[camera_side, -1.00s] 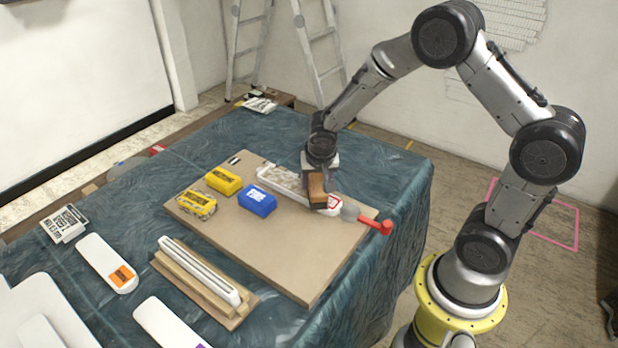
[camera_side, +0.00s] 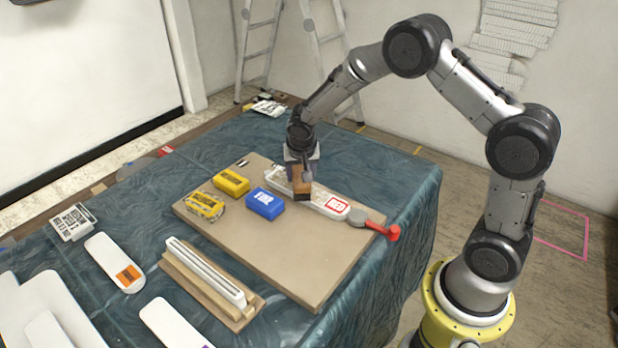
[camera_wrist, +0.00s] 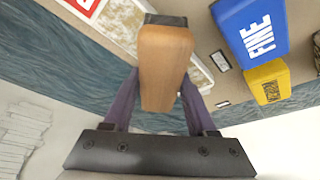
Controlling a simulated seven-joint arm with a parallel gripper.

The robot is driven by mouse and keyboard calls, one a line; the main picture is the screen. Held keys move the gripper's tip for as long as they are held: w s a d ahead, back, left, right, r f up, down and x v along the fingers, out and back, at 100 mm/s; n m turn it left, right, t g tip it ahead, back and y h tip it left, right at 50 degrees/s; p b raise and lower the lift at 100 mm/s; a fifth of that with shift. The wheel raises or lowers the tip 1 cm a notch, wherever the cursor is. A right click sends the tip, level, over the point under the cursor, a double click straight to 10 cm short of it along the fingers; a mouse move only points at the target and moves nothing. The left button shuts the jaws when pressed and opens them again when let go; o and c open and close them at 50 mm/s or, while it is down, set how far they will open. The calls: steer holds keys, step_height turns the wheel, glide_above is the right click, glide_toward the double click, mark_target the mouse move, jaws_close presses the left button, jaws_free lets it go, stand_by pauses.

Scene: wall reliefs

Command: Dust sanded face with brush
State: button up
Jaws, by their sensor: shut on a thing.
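My gripper (camera_side: 302,172) is shut on a wooden-handled brush (camera_side: 302,188), with dark bristles at its lower end. The brush's wooden handle (camera_wrist: 163,68) fills the middle of the wrist view between my two fingers. The brush is over the white relief piece (camera_side: 325,203) with a red-labelled end, which lies on the tan board. The relief's pale, mottled face (camera_wrist: 124,20) shows beside the brush in the wrist view. I cannot tell whether the bristles touch the face. Part of the relief is hidden behind my gripper and the brush.
A blue block marked FINE (camera_side: 264,204) and yellow blocks (camera_side: 231,183) (camera_side: 204,207) lie left on the tan board (camera_side: 285,260). A red-handled tool (camera_side: 385,229) is clamped at the relief's right end. A white strip on wood (camera_side: 205,270) stands in front.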

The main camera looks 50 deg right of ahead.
steer(key=shift+w, duration=4.6)
steer(key=shift+w+r, duration=0.15)
steer(key=shift+w, duration=0.15)
step_height(320, 180, up, 8)
steer(key=shift+s, duration=0.15)
